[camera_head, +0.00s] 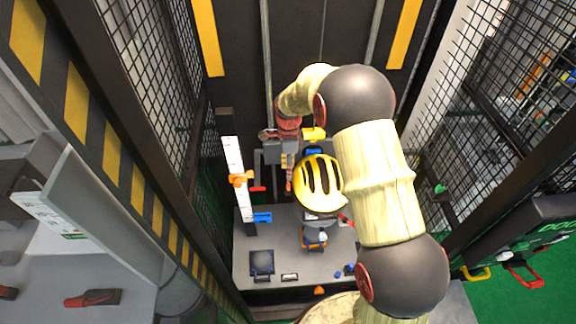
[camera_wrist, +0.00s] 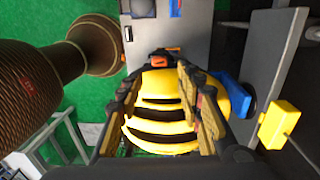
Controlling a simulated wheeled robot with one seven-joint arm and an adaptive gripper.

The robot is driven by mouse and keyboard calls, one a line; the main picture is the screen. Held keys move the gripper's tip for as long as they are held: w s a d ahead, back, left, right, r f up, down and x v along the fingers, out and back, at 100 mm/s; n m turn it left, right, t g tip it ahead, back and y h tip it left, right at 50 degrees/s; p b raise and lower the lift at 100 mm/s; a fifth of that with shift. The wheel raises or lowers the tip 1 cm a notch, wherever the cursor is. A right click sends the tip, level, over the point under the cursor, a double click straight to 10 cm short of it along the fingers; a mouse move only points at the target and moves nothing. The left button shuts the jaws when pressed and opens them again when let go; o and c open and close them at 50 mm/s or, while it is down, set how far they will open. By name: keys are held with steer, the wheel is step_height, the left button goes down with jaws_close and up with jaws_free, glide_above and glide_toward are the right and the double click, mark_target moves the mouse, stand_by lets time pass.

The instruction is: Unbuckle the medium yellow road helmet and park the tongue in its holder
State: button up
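The yellow helmet (camera_head: 320,182) with dark vent slots is near the middle of the head view, above a grey table. In the wrist view the helmet (camera_wrist: 158,105) lies beyond and between my two fingers. My gripper (camera_wrist: 158,76) is open, its fingers well apart on either side of the helmet in that view; I cannot tell whether they touch it. A small orange-red piece (camera_wrist: 165,61) on a dark part shows past the helmet's edge; I cannot tell whether it is the buckle. Strap, tongue and holder are not clearly made out.
The grey table (camera_head: 285,230) carries a dark square pad (camera_head: 262,262) and small blue and orange parts. A white upright post (camera_head: 232,165) with an orange clamp stands left of the helmet. A yellow block (camera_wrist: 283,125) is at the wrist view's right. Mesh fences (camera_head: 165,75) close both sides.

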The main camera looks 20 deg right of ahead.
mark_target(288, 184)
steer(key=shift+s+a+f+b, duration=0.15)
steer(key=shift+f+b, duration=0.85)
steer(key=shift+f, duration=1.2)
steer(key=shift+s+d+f+b, duration=0.15)
steer(key=shift+f+b, duration=0.85)
steer(key=shift+f, duration=1.15)
steer(key=shift+a, duration=0.1)
steer(key=shift+c, duration=0.4)
steer(key=c, duration=0.7)
steer(key=shift+o, duration=0.2)
steer(key=shift+r, duration=0.1)
steer(key=shift+w+r+p, duration=0.15)
steer(key=shift+r+p, duration=0.8)
steer(key=shift+r, duration=0.7)
